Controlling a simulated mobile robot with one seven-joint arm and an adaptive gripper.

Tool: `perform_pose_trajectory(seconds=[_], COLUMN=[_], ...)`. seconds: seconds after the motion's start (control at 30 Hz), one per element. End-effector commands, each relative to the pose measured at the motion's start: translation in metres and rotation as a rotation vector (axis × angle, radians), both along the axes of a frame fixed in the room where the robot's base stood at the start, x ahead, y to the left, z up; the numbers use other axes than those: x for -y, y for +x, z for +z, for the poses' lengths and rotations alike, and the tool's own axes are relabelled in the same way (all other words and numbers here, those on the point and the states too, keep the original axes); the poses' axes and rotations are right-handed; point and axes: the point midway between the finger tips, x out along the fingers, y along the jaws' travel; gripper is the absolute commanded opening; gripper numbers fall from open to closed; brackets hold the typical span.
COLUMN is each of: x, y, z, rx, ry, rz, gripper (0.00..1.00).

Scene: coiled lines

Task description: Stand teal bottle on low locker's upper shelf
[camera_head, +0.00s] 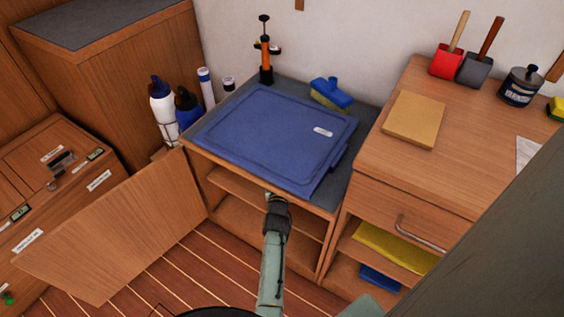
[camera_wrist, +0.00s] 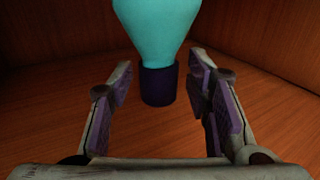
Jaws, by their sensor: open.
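The low locker (camera_head: 330,205) stands open at the front, and its upper shelf (camera_head: 232,183) shows partly below the top. My arm reaches into the front opening, and the gripper itself is hidden there in the head view. In the wrist view, the teal bottle (camera_wrist: 157,35) has its wide body at the top of the picture, cut off by the frame, and its dark purple cap toward me. My gripper (camera_wrist: 160,75) is open, with a finger on each side of the cap and gaps between. I cannot tell whether the bottle rests on the shelf.
The locker's open door (camera_head: 120,235) swings out at left. A blue lid (camera_head: 270,135), a brush (camera_head: 331,94) and an orange pump (camera_head: 266,60) are on the locker top. Bottles (camera_head: 163,105) stand left of it. A taller cabinet (camera_head: 450,150) adjoins at right.

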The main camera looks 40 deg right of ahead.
Motion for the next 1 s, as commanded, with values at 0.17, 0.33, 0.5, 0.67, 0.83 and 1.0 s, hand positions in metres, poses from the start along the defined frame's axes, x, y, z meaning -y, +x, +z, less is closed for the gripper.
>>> perform_pose_trajectory(seconds=[0.17,0.33,0.5,0.67,0.83,1.0], x=[0.000,-0.009,-0.031,-0.053,-0.069,-0.077], y=[0.000,-0.010,-0.036,-0.061,-0.082,-0.090], z=[0.002,-0.001,-0.002,-0.001,0.000,0.002], rx=[0.000,0.000,-0.001,-0.001,0.000,0.000], ry=[0.000,0.001,0.002,0.001,0.001,0.000], rz=[0.000,0.000,0.000,0.001,0.000,0.000], gripper=[0.45,0.45,0.45,0.45,0.45,0.45])
